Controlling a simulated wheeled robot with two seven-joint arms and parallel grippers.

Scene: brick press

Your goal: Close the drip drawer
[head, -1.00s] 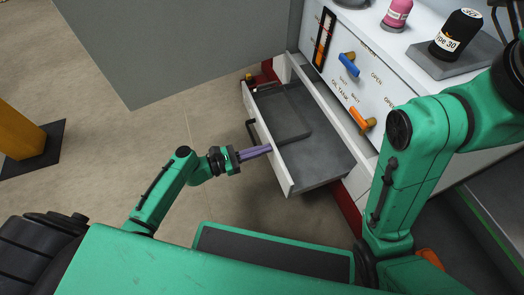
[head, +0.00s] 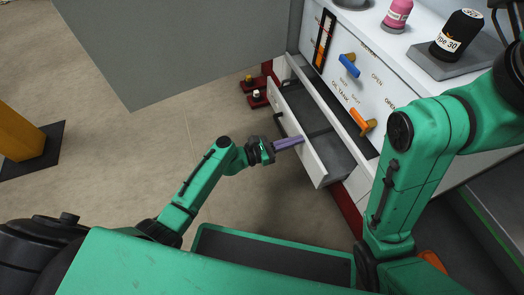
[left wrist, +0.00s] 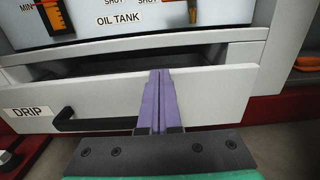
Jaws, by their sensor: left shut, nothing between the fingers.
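The drip drawer (head: 299,139) is partly open below the white cabinet front, with its grey inside showing in the head view. In the left wrist view its white front (left wrist: 215,97) carries a DRIP label and a black handle (left wrist: 90,122). My left gripper (head: 300,140) is shut and empty. Its purple fingers (left wrist: 158,100) are at the drawer front, right of the handle; they appear to touch it. My right arm (head: 405,170) shows in the head view, but its gripper is out of view.
The cabinet above has a blue lever (head: 349,65) and an orange lever (head: 361,122). A grey wall (head: 190,45) stands behind.

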